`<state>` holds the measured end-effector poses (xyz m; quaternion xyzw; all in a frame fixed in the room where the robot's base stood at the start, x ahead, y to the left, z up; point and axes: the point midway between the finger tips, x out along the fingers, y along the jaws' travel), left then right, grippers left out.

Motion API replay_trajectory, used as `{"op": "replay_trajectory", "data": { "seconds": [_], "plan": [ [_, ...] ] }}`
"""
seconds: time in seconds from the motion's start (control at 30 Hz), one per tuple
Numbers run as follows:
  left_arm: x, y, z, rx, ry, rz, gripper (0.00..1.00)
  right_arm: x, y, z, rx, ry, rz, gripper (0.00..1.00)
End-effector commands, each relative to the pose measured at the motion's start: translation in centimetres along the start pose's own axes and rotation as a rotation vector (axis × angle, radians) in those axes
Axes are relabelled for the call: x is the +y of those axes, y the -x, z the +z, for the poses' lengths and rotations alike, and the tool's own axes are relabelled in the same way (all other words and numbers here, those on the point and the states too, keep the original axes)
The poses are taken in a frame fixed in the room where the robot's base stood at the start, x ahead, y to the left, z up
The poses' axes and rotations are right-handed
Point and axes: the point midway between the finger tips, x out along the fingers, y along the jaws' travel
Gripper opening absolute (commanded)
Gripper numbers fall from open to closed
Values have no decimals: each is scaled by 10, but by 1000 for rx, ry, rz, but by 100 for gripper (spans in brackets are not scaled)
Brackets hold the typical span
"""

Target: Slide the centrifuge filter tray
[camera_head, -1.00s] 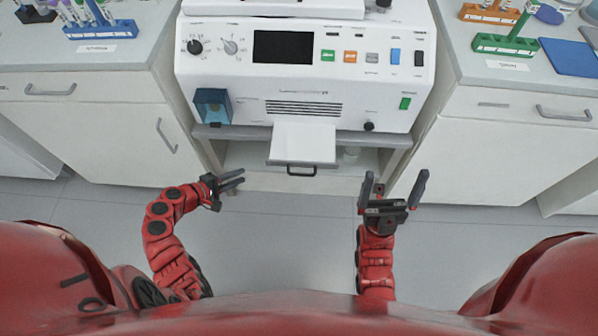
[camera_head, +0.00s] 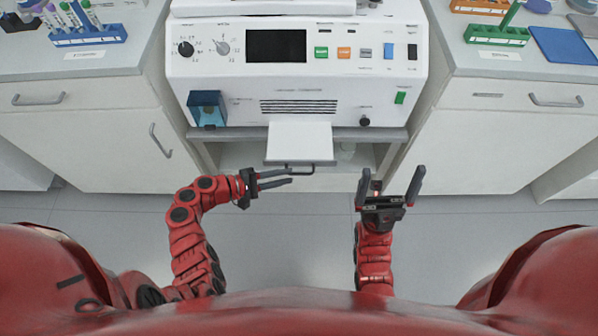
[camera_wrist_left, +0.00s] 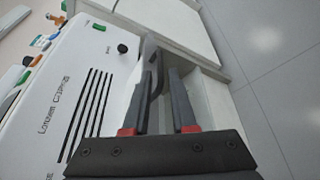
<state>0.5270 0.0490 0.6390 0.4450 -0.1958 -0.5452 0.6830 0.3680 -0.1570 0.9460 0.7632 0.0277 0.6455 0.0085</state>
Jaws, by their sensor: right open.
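The white filter tray (camera_head: 299,142) sticks out from the front of the white centrifuge machine (camera_head: 297,75). A dark handle (camera_head: 300,169) is on its front edge. My right gripper (camera_head: 390,178) is open and empty, right of the tray.
A grey shelf edge (camera_head: 365,134) runs below the machine. White cabinets stand on both sides, with a blue tube rack (camera_head: 88,36) on the left counter and a green rack (camera_head: 497,36) on the right. The floor in front is clear.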

Motion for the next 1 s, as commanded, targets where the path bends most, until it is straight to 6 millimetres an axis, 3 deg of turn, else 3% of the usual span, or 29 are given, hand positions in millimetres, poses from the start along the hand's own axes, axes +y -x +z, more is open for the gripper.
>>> {"op": "replay_trajectory", "data": {
  "seconds": [0.1,0.3,0.67,0.8,1.0],
  "plan": [
    [0,-24,1,-2,1,0,25,0,-1,0,0,0,0,100],
    [0,-46,-1,2,-1,0,25,0,-1,0,0,0,0,100],
    [0,-52,-1,2,0,1,25,0,-1,0,0,0,0,100],
    [0,-52,-1,2,0,1,0,0,-1,0,0,0,0,100],
    [0,-51,-1,2,0,0,0,0,-1,0,0,0,0,100]
  ]
}}
